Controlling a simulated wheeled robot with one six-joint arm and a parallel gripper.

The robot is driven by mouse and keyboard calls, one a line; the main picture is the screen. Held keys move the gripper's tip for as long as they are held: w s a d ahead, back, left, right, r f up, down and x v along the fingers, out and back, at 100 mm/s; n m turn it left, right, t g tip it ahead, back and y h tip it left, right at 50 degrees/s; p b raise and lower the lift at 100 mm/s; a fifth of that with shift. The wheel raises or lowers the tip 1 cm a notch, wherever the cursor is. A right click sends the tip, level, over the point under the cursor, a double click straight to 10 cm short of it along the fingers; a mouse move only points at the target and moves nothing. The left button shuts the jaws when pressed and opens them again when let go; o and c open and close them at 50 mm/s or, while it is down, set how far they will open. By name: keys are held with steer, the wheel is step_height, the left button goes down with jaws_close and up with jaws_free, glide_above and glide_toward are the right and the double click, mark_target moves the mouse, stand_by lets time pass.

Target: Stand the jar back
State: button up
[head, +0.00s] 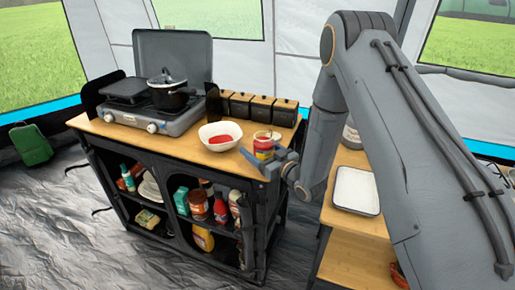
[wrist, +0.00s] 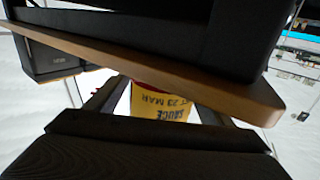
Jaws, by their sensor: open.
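The jar (head: 263,147) is red and yellow with a pale top. It stands upright near the right front corner of the wooden counter top (head: 180,150). My gripper (head: 266,163) is open at the counter's edge, with its fingers reaching toward the jar. In the wrist view the jar (wrist: 162,106) shows between the two open fingers (wrist: 158,100), its label upside down with "SAUCE" and a date. Its red upper part is partly hidden behind the wooden edge. I cannot tell if a finger touches it.
A white bowl (head: 220,135) with red contents stands just left of the jar. Black wood-topped canisters (head: 260,110) line the back. A camp stove (head: 172,115) with a black pot (head: 169,94) is at left. A white tray (head: 356,190) lies on the right-hand table.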

mark_target(272, 155)
steer(key=shift+r, duration=0.25)
steer(key=b+v, duration=0.3)
steer(key=v, duration=0.9)
steer(key=shift+f, duration=0.1)
steer(key=shift+w+d+h, duration=0.35)
steer(key=shift+w+h, duration=0.15)
steer(key=shift+h, duration=0.1)
steer(key=s+d+r+m+g+h, duration=0.2)
steer(key=s+d+m+g+h, duration=0.3)
steer(key=d+h, duration=0.55)
steer(key=s+d+r+m+g, duration=0.1)
steer(key=s+g, duration=0.3)
steer(key=s, duration=0.6)
steer(key=s+d+r+m+g, duration=0.1)
steer(key=s+g, duration=0.3)
steer(key=s, duration=0.5)
steer(key=shift+s+d+m, duration=0.25)
steer(key=shift+s+m, duration=0.15)
steer(key=shift+m, duration=0.1)
